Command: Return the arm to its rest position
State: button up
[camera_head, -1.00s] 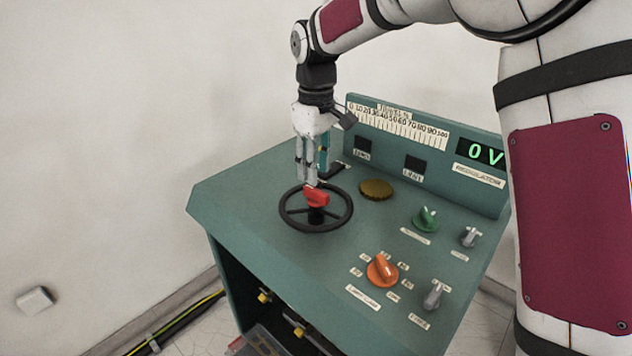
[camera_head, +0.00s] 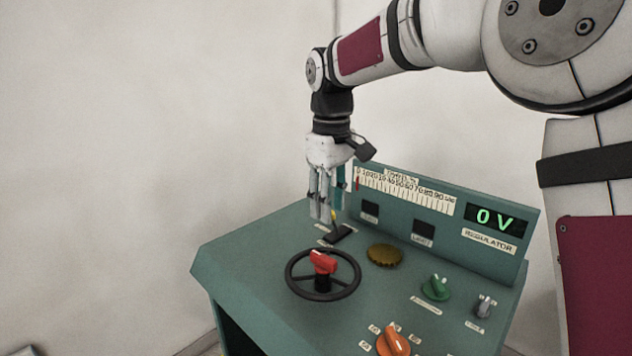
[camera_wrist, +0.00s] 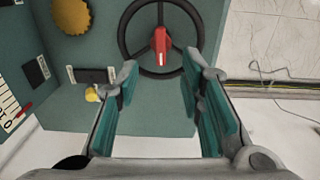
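My gripper (camera_head: 328,218) hangs pointing down above the green control desk (camera_head: 250,268), behind and above the black handwheel (camera_head: 291,285) with its red knob (camera_head: 322,262). In the wrist view the two teal-padded fingers of my gripper (camera_wrist: 168,82) are spread apart with nothing between them. The handwheel (camera_wrist: 127,42) and its red knob (camera_wrist: 161,45) show beyond the fingertips, clear of them. My arm reaches in from the upper right, bent down at the wrist.
The desk's raised back panel carries a scale (camera_head: 405,190) and a display (camera_head: 495,219) reading 0 V. A brown round cap (camera_head: 384,255), a green knob (camera_head: 436,288), a grey knob (camera_head: 484,307) and an orange knob (camera_head: 394,342) stand on the desktop. Bare wall is at left.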

jog(key=s+d+r+m+t, duration=0.1)
jog(key=s+d+r+m, duration=0.15)
jog(key=s+d, duration=0.4)
jog(key=s+d+r+m+t, duration=0.1)
jog(key=s+d+r+m, duration=0.2)
jog(key=s, duration=0.7)
jog(key=s+d+f+m+t, duration=0.1)
jog(key=s+d+f+m, duration=0.1)
jog(key=s, duration=0.6)
jog(key=s+d+f+m+t, duration=0.1)
jog(key=s+d+f+m, duration=0.1)
jog(key=s, duration=0.5)
notch_tip(320, 180, down, 2)
jog(key=shift+s+d+f+p, duration=0.1)
jog(key=shift+s+d+p, duration=0.25)
jog(key=shift+d, duration=0.55)
